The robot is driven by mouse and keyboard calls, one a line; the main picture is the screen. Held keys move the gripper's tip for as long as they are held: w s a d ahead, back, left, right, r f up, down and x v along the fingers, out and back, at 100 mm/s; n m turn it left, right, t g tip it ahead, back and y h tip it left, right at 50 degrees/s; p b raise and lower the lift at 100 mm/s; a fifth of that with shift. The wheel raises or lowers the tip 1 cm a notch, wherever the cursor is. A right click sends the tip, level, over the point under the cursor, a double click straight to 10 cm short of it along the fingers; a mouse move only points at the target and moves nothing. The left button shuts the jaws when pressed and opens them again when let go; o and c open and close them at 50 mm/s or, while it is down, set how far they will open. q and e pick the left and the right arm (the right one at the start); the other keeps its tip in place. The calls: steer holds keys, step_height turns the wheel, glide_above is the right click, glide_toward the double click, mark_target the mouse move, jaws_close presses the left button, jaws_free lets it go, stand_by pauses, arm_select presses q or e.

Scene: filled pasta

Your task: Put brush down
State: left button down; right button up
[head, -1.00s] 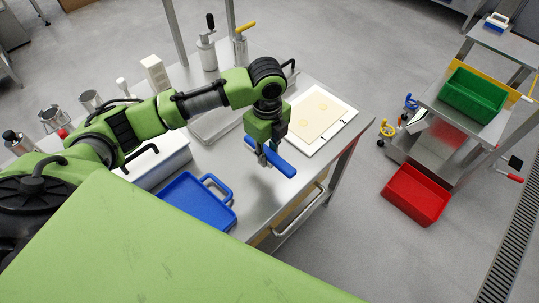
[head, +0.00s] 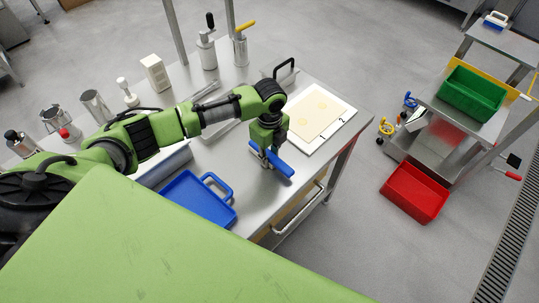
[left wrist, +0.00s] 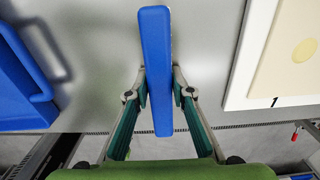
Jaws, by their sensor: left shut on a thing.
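The brush shows as a long blue bar (head: 272,160) in the head view, near the front edge of the steel table (head: 262,196). It also shows in the left wrist view (left wrist: 156,60), running lengthwise between the fingers. My left gripper (head: 266,163) points down and is shut on the brush; its two fingertips (left wrist: 158,92) press the brush from both sides. The brush is low over the table; I cannot tell whether it touches the top. Its underside is hidden. My right gripper is not in view.
A blue tray (head: 187,207) lies left of the brush. A white board with pale dough sheet (head: 335,137) lies to the right. Several containers stand along the back left. Bare steel surrounds the brush. A trolley with a green bin (head: 473,93) and a red bin (head: 414,193) stands apart at right.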

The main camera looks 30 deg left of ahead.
mark_target(270, 154)
arm_select(q)
steer(key=shift+f, duration=0.15)
steer(key=c, duration=1.8)
jaws_free()
step_height(270, 154, up, 12)
steer(key=shift+r+b, duration=0.2)
steer(key=shift+b, duration=0.45)
